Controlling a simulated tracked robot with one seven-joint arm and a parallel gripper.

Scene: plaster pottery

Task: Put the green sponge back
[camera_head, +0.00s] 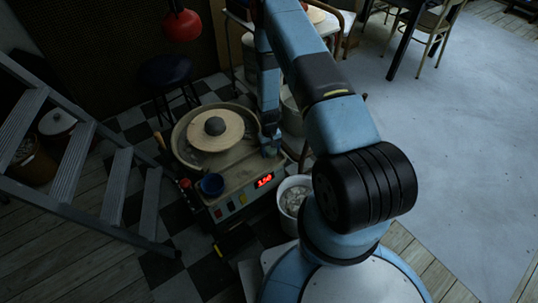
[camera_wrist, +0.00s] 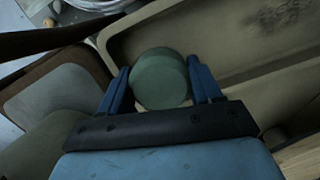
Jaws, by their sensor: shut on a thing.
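The green sponge (camera_wrist: 160,78) is a round, dull green puck. In the wrist view it sits between the two blue fingers of my gripper (camera_wrist: 160,88), which is shut on it. A beige tray-like surface with a raised rim (camera_wrist: 190,20) lies under and beyond it; I cannot tell whether the sponge touches it. In the head view my gripper (camera_head: 270,146) is low at the right edge of the pottery wheel unit (camera_head: 232,180). The sponge is hard to make out there.
The wheel head (camera_head: 232,134) with a grey lump on it is left of my gripper. A white bucket (camera_head: 294,197) is on the floor at right. A metal ladder (camera_head: 72,165) stands at left.

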